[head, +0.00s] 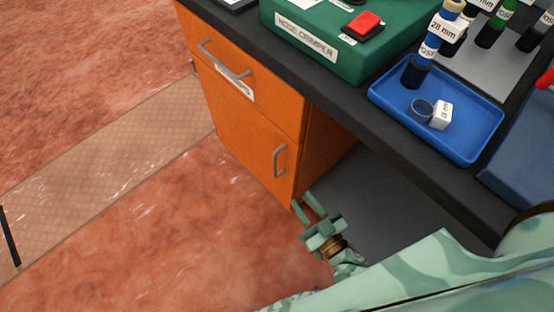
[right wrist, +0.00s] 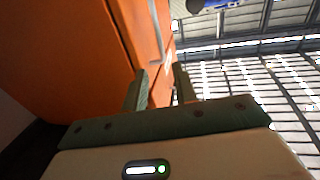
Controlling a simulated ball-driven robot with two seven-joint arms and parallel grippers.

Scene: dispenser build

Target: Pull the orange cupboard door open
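The orange cupboard door (head: 252,150) is closed, below a drawer in the orange cabinet under the bench. Its grey upright bar handle (head: 279,160) is near the door's right edge. My right gripper (head: 302,198) is below and right of the handle, by the cabinet's lower front corner, its two green fingers apart and empty. In the right wrist view the fingers (right wrist: 160,70) are spread, with orange cabinet front (right wrist: 75,55) to the left and behind the gap. A grey handle (right wrist: 159,42) shows beyond the fingertips there. My left gripper is not in view.
The drawer front (head: 235,80) above has its own grey handle (head: 222,62). The dark bench top (head: 340,100) overhangs and carries a green nose crimper box (head: 345,50) and a blue tray (head: 470,148).

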